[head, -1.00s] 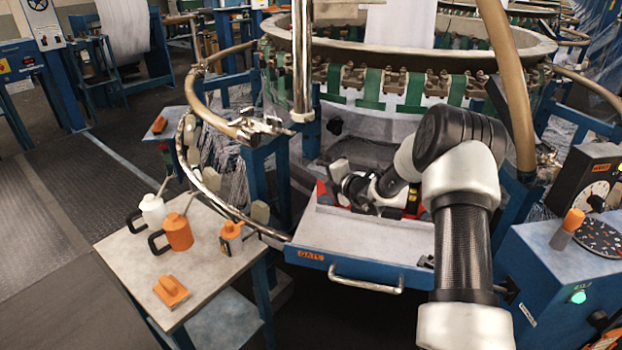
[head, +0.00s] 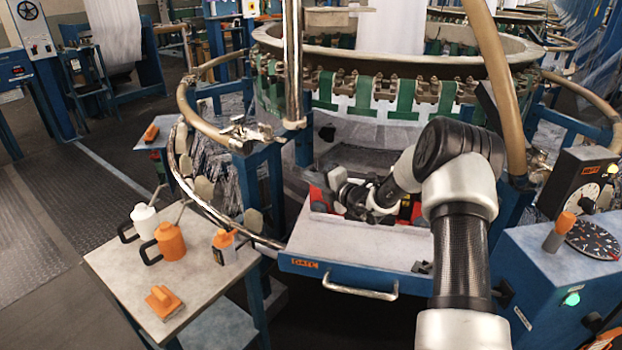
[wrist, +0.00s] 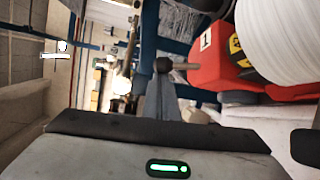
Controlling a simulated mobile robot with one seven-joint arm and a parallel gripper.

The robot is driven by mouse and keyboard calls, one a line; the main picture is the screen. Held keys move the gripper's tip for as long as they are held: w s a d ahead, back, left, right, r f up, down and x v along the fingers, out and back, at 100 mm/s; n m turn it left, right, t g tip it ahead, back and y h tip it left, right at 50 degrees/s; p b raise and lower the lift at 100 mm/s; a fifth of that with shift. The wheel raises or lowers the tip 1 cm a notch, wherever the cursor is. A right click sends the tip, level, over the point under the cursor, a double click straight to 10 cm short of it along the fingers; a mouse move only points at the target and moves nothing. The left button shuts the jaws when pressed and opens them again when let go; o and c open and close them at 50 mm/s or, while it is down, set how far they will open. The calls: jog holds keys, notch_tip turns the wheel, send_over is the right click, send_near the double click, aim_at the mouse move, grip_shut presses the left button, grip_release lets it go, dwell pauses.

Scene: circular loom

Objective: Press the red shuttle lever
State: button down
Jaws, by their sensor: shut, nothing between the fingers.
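The red shuttle (wrist: 212,62) has a black and yellow label and carries a large white spool (wrist: 280,40) in the wrist view. A short rod with a dark ball knob (wrist: 163,65), apparently the shuttle lever, sticks out from its left side. My gripper (wrist: 164,84) is shut and empty; its grey fingers reach up to the knob. I cannot tell whether they touch it. In the head view my gripper (head: 338,180) is inside the loom bay behind the gate, with red shuttle parts (head: 318,198) beside it. My wrist hides most of the shuttle there.
The grey gate shelf (head: 350,240) with its metal handle is in front of the bay. The loom's ring (head: 400,65) is above. A side table (head: 110,265) holds a white can, an orange can and small orange items. A blue control box (head: 545,275) stands right.

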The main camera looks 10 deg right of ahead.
jog(key=shift+d+t, duration=0.2)
jog(key=shift+t, duration=0.1)
jog(key=shift+s+d+r+m+t+y+p, duration=0.1)
jog(key=shift+s+d+m+t+y+p, duration=0.05)
jog(key=shift+d+m+p, duration=0.2)
jog(key=shift+s+d+r+m+t+y+p, duration=0.1)
jog(key=shift+s+d+t+p, duration=0.15)
jog(key=shift+d, duration=0.25)
jog(key=shift+s+d+r+m+t+y+p, duration=0.15)
jog(key=shift+d+m+p, duration=0.1)
jog(key=shift+d+p, duration=0.15)
jog(key=shift+d+f, duration=0.1)
jog(key=shift+f, duration=0.1)
jog(key=shift+s+d+p, duration=0.1)
jog(key=shift+d+p, duration=0.1)
jog(key=shift+p, duration=0.3)
dwell(3.5)
jog(key=shift+a, duration=0.15)
dwell(0.9)
